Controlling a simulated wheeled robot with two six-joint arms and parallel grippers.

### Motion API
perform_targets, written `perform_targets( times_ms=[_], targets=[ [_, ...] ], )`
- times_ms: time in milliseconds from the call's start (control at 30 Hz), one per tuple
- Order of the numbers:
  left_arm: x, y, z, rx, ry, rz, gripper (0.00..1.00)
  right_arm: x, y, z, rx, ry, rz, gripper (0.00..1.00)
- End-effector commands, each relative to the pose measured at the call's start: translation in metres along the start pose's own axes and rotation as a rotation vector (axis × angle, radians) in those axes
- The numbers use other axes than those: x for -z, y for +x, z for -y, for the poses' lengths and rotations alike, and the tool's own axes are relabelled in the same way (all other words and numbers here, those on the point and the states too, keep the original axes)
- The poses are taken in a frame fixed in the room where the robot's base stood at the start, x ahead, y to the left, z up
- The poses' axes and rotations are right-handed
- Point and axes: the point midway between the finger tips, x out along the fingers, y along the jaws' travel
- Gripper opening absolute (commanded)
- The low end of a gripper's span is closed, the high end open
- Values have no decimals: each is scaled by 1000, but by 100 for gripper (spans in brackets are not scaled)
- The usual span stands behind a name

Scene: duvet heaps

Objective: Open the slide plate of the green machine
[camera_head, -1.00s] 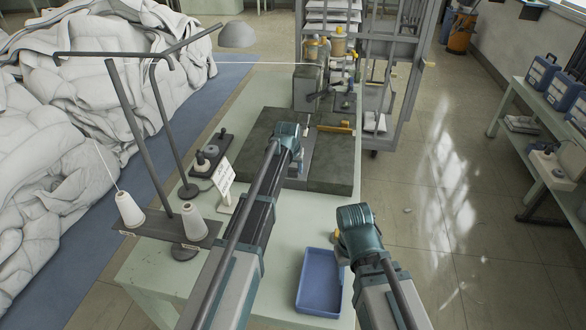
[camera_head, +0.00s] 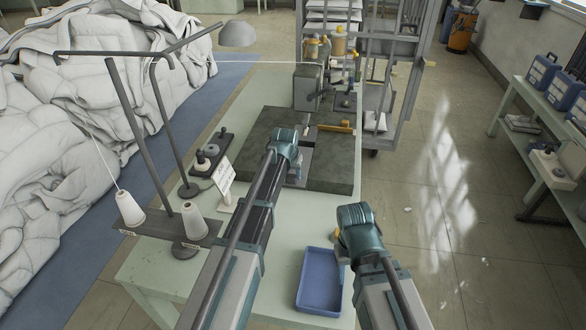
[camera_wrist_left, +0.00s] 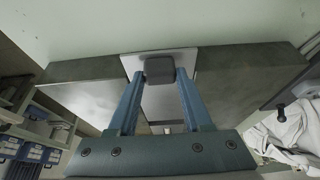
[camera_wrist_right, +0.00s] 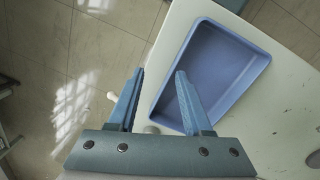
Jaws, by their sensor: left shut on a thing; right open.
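The green machine's dark bed (camera_head: 335,172) lies on the pale green table, with its upright head (camera_head: 307,88) behind. The slide plate (camera_wrist_left: 185,60) is a silver strip set across the bed. In the left wrist view, its end reaches past the bed's edge, over the table. My left gripper (camera_head: 286,142) is over the bed in the head view. Its fingertips (camera_wrist_left: 159,72) are shut on a dark tab (camera_wrist_left: 159,68) on the plate; the head view mostly hides this grip. My right gripper (camera_head: 356,228) is open and empty beside the blue tray; its parted fingers (camera_wrist_right: 160,74) show in the right wrist view.
The blue tray (camera_head: 303,300) sits empty at the table's near right. A thread stand with white cones (camera_head: 195,222), a small sign (camera_head: 223,175) and a dark switch box (camera_head: 208,155) are left of the bed. A grey rack (camera_head: 392,75) stands behind.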

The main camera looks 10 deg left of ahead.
Motion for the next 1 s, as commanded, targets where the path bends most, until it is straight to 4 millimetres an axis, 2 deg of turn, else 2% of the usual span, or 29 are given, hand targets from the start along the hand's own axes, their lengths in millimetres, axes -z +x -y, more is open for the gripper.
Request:
perform_targets(
  times_ms=[33, 200, 267, 433, 467, 600, 1000],
  targets=[
    [-20, -8, 0, 0, 0, 1, 0, 0, 0, 0, 0, 0, 0, 50],
    [-56, -23, 0, 0, 0, 1, 0, 0, 0, 0, 0, 0, 0, 50],
    [-61, -25, 0, 0, 0, 1, 0, 0, 0, 0, 0, 0, 0, 50],
    [-56, -23, 0, 0, 0, 1, 0, 0, 0, 0, 0, 0, 0, 50],
    [-56, -23, 0, 0, 0, 1, 55, 0, 0, 0, 0, 0, 0, 50],
    [-56, -23, 0, 0, 0, 0, 80, 0, 0, 0, 0, 0, 0, 50],
    [-56, -26, 0, 0, 0, 0, 80, 0, -2, 0, 0, 0, 0, 50]
  ],
)
